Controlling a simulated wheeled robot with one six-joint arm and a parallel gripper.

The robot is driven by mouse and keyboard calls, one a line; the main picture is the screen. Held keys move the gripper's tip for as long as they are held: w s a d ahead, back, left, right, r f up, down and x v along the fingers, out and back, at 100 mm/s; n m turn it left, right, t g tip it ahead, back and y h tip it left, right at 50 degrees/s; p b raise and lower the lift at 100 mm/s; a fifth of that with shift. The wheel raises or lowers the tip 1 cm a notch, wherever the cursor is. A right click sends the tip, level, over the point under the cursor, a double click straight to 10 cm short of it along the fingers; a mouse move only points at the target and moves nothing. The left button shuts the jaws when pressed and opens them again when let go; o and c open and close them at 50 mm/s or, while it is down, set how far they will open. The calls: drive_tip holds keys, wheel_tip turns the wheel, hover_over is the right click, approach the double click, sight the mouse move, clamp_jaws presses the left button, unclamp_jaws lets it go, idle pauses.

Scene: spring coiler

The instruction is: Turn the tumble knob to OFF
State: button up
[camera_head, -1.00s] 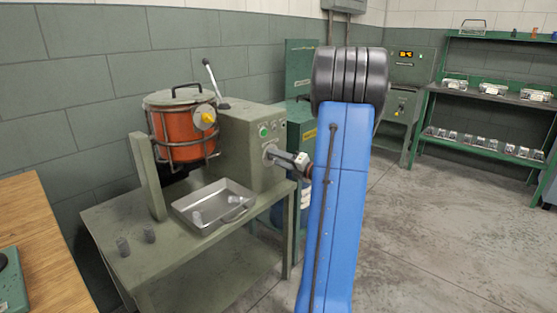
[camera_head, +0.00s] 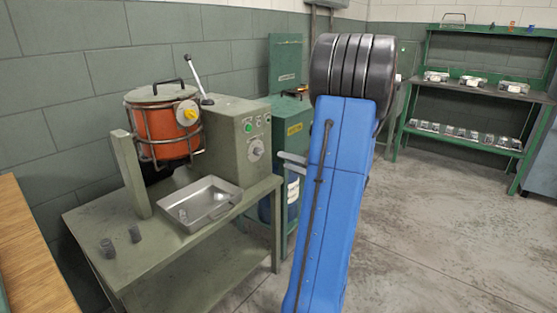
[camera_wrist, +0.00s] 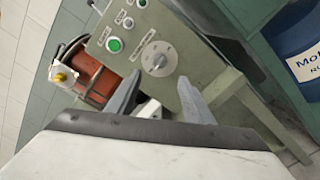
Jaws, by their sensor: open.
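The tumble knob (camera_head: 256,149) is a round grey dial on the right face of the green machine box (camera_head: 223,132). The knob (camera_wrist: 159,59) also shows in the wrist view, on a pale label plate with marks too small to read. My gripper (camera_wrist: 160,79) is open and empty, its two grey fingers just below the knob in the wrist view and apart from it. In the head view, part of my gripper (camera_head: 293,158) sticks out left of my blue arm, with clear space between it and the knob. The rest is hidden behind the arm.
An orange drum (camera_head: 165,125) in a cage stands left of the box. A metal tray (camera_head: 231,206) and grey cups (camera_head: 107,247) are on the green table (camera_head: 165,259). A blue barrel (camera_wrist: 300,35) stands nearby.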

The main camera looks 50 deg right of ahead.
drive_tip(key=shift+s+d, duration=0.15)
drive_tip(key=shift+s, duration=1.25)
drive_tip(key=shift+s+d, duration=0.1)
drive_tip(key=shift+s, duration=1.25)
drive_tip(key=w+a+r+m+g+h, duration=0.35)
drive_tip(key=w+m+h, duration=0.2)
drive_tip(key=w, duration=0.45)
drive_tip(key=a+r+m+g+h, duration=0.2)
drive_tip(key=a+r+m+h, duration=0.1)
drive_tip(key=a+m, duration=0.55)
drive_tip(key=s+a+f+m+g+y, duration=0.3)
drive_tip(key=s+a, duration=0.8)
drive_tip(key=a, duration=0.4)
drive_tip(key=s+a+f+m+g+y, duration=0.4)
drive_tip(key=s+a+m, duration=0.4)
drive_tip(key=s+a, duration=0.3)
drive_tip(key=a, duration=0.4)
drive_tip(key=shift+s+a+f+g, duration=0.25)
drive_tip(key=shift+a+f+g, duration=0.1)
drive_tip(key=shift+a+f, duration=0.05)
